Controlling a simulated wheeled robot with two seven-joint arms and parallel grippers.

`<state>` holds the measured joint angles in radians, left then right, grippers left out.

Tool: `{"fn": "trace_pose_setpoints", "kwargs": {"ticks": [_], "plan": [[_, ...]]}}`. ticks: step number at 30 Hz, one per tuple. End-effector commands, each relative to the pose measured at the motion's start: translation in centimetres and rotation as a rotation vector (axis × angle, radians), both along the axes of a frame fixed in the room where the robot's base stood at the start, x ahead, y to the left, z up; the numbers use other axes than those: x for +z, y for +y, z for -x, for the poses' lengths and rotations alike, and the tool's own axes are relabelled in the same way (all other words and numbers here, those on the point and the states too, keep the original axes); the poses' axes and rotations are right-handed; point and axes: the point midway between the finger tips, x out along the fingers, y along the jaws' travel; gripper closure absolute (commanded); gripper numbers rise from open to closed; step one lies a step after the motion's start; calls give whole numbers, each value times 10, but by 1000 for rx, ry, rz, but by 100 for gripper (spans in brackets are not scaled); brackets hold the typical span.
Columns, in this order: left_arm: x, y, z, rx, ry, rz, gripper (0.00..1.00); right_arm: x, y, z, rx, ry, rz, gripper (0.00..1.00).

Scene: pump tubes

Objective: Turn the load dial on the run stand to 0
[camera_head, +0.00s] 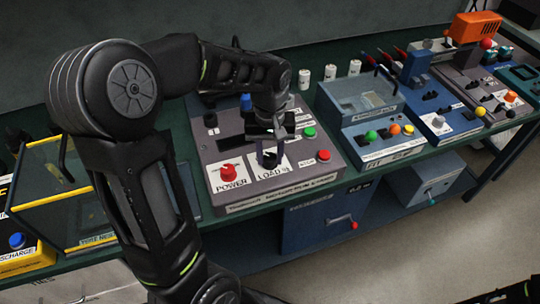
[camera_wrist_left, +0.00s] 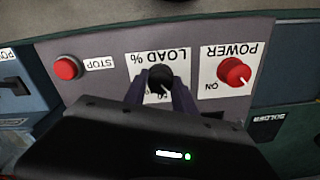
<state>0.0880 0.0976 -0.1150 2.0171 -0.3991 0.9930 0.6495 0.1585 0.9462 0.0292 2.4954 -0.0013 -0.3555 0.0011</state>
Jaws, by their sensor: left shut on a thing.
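The grey run stand panel (camera_head: 241,195) sits on the green bench in the head view. Its black load dial (camera_wrist_left: 160,79) shows in the left wrist view on a white label reading LOAD %. My left gripper (camera_head: 270,160) points down at the dial, and its two fingers are closed on the dial's sides. In the left wrist view, my left gripper (camera_wrist_left: 161,92) has a finger on each side of the dial. The dial's pointer and most of its scale are hidden or too small to read. My right gripper is not in view.
A red POWER knob (camera_head: 228,173) stands left of the load dial. A red stop button (camera_head: 323,156) and a green button (camera_head: 309,132) lie to the right. A blue-grey box (camera_head: 378,141) with coloured knobs stands further right. A yellow-edged clear case (camera_head: 40,197) stands at the left.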

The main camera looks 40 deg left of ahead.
Motion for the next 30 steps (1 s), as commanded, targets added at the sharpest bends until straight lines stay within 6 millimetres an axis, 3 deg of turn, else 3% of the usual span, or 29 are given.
{"fn": "trace_pose_setpoints", "kwargs": {"ticks": [9,23,24,30], "plan": [[0,0,0,129,-1,0,100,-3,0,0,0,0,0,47],[1,0,0,148,-1,0,100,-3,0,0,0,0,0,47],[1,0,0,148,-1,0,66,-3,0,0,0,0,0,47],[0,0,0,147,-1,0,50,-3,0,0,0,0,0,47]]}}
